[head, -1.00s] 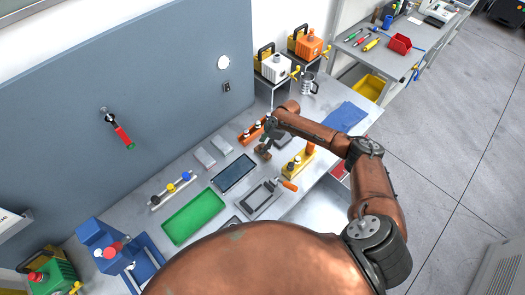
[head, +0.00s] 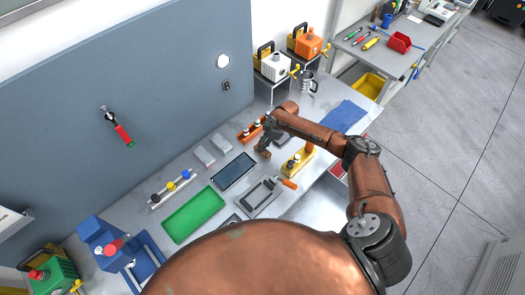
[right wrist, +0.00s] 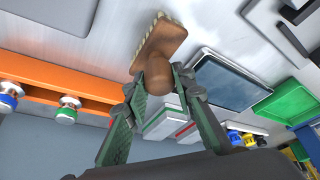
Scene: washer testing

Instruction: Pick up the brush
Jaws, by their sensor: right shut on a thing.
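The brush (right wrist: 160,44) is a brown wooden piece with a rounded knob and a bristled end. My right gripper (right wrist: 158,88) is shut on its knob, with one green finger on each side. In the head view the brush (head: 263,153) shows small below my right gripper (head: 266,139), over the workbench (head: 230,205). Whether it touches the bench top is hard to tell. My left gripper is not in view.
An orange holder (head: 251,131) and a yellow holder (head: 298,160) flank the gripper. A dark tray (head: 235,172), grey blocks (head: 205,156), a green tray (head: 188,215) and an orange-handled tool (head: 289,183) lie nearby. A blue cloth (head: 345,116) lies right.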

